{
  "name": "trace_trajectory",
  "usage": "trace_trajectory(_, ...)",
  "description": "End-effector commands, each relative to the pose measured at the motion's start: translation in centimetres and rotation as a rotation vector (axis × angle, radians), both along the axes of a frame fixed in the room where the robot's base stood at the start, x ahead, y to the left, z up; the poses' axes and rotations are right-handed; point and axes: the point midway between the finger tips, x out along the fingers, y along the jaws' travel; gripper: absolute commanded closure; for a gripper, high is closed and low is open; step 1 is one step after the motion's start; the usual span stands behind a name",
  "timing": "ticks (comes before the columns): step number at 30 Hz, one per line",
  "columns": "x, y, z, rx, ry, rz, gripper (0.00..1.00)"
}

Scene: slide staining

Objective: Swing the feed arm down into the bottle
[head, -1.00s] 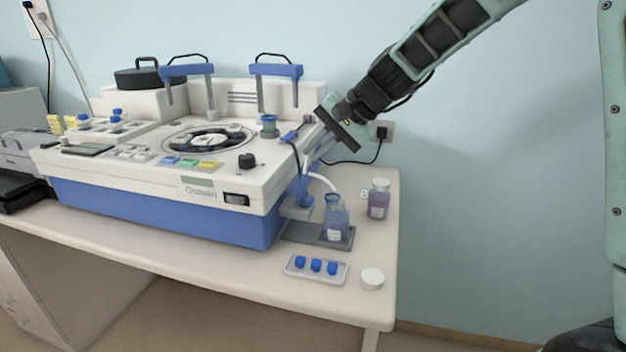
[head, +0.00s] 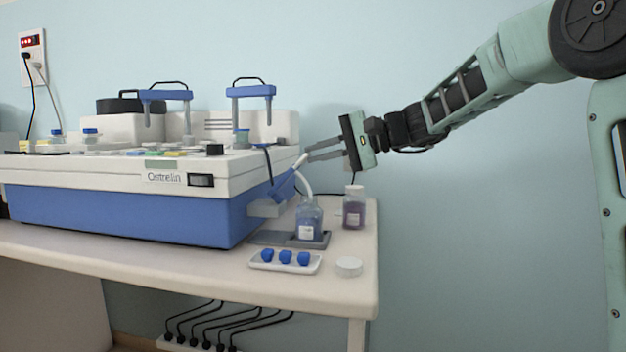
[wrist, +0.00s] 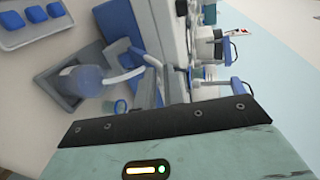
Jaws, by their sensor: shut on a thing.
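The feed arm (head: 283,187) is a blue lever with a white upper end at the stainer's right front corner. It leans up to the right in the head view. My gripper (head: 307,155) is shut on its white upper end, reaching in from the right. A curved white tube (head: 304,181) runs from the arm down to the mouth of the bottle (head: 309,222). I cannot tell whether its tip is inside the neck. The bottle holds bluish liquid and stands upright. The wrist view also shows the bottle (wrist: 84,84) and the tube (wrist: 122,76).
The stainer (head: 130,215) fills the left of the bench. A purple bottle (head: 354,210) stands behind the feed bottle. A tray of blue caps (head: 262,265) and a white lid (head: 348,267) lie in front. Free room lies right of the bench.

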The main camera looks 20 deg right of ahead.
Motion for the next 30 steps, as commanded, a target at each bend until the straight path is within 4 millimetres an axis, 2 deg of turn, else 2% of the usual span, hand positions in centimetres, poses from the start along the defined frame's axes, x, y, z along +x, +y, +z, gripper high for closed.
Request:
trace_trajectory(1, -0.1, -0.3, -1.6, 0.025, -0.018, -0.001, 1.0)
trace_trajectory(20, -1.9, -2.8, -5.7, 0.346, -0.247, 0.0, 1.0)
trace_trajectory(30, -2.4, -3.4, -8.4, 0.339, -0.243, 0.003, 1.0)
